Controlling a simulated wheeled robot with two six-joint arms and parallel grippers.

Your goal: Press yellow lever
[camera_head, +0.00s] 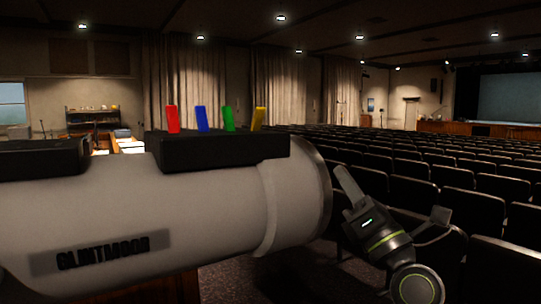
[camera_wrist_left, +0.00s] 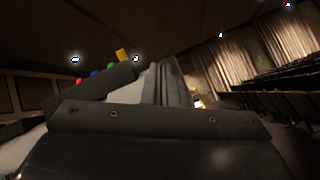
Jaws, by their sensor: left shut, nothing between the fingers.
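A black box (camera_head: 222,149) sits on a large white cylinder with four coloured levers in a row on its top. The yellow lever (camera_head: 259,117) is the rightmost and leans to the right; it also shows in the left wrist view (camera_wrist_left: 122,55), at the near end of the row. My left gripper (camera_head: 345,177) is shut and empty. It is right of the cylinder's end in the head view, lower than the levers and apart from the yellow one. Its fingers (camera_wrist_left: 160,78) point up beside the box in the left wrist view. My right gripper is not in view.
The red (camera_head: 172,119), blue (camera_head: 202,118) and green (camera_head: 228,118) levers stand left of the yellow one. The white cylinder (camera_head: 190,215) fills the lower left. Another dark box (camera_head: 40,160) is at far left. Rows of seats (camera_head: 440,170) lie behind. Space above the levers is clear.

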